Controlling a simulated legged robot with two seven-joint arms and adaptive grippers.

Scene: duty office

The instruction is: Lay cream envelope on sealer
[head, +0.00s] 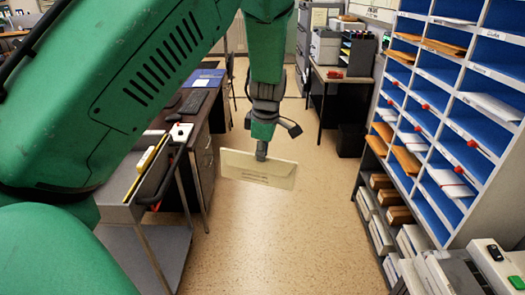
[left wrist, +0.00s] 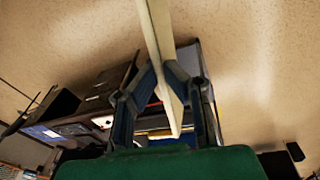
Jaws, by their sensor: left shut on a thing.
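The cream envelope (head: 258,170) hangs upright from my left gripper (head: 262,152), held by its top edge above the floor in the middle of the head view. Its broad face, with small print, faces the head camera. In the left wrist view the envelope (left wrist: 158,40) shows edge-on, between the two fingers of my left gripper (left wrist: 165,80). A grey machine with green and dark buttons (head: 490,262) stands at the bottom right of the head view, well apart from the envelope. I cannot tell for sure whether it is the sealer. My right gripper does not show.
A blue pigeonhole rack (head: 430,115) with envelopes lines the right side. Printers (head: 340,45) stand at the back. The floor (head: 285,235) between is clear.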

